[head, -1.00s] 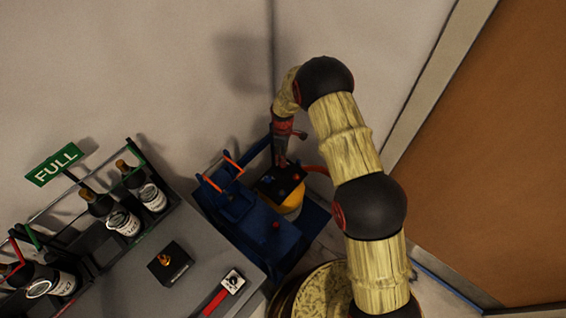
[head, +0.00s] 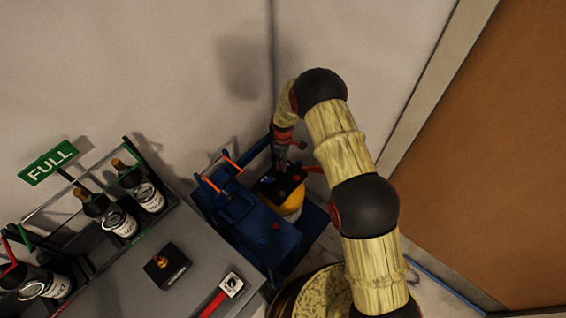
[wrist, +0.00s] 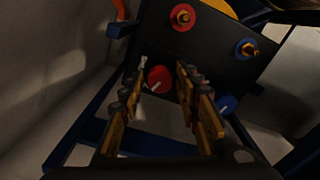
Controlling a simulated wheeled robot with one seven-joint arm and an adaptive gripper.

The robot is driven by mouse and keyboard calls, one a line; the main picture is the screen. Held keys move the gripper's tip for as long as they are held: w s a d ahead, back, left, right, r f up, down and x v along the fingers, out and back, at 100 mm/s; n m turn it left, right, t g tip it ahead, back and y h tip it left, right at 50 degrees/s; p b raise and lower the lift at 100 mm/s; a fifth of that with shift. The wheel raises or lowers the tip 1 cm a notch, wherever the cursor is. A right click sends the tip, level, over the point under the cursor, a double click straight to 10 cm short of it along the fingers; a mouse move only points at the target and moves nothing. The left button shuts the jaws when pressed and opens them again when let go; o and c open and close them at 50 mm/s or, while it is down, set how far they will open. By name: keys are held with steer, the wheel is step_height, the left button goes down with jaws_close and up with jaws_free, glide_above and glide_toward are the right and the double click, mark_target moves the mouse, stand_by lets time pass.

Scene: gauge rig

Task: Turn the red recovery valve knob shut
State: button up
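The red valve knob (wrist: 160,78) with a pale pointer line shows in the wrist view on a dark panel (wrist: 205,58). It appears between and beyond the two fingertips of my gripper (wrist: 160,82). The fingers are open, with a gap on both sides of the knob; I see no contact. A blue knob (wrist: 227,103) sits to the right, partly behind the right finger. In the head view my gripper (head: 281,163) points down at the dark top of the yellow unit (head: 292,204); the knob cannot be made out clearly there.
Brass fittings with a red ring (wrist: 183,17) and a blue ring (wrist: 248,49) stand on the panel. A blue frame (head: 262,245) surrounds the unit, close to the wall. A grey bench (head: 205,262) with bottles (head: 120,222) is at left, a brown door (head: 500,160) at right.

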jaws_close()
steer(key=shift+m, duration=0.4)
steer(key=m, duration=0.2)
steer(key=shift+m+p, duration=0.4)
steer(key=m, duration=0.3)
steer(key=shift+m, duration=0.3)
steer(key=m+p, duration=0.1)
steer(key=m, duration=0.5)
steer(key=shift+m, duration=0.4)
steer(key=shift+o, duration=1.8)
jaws_free()
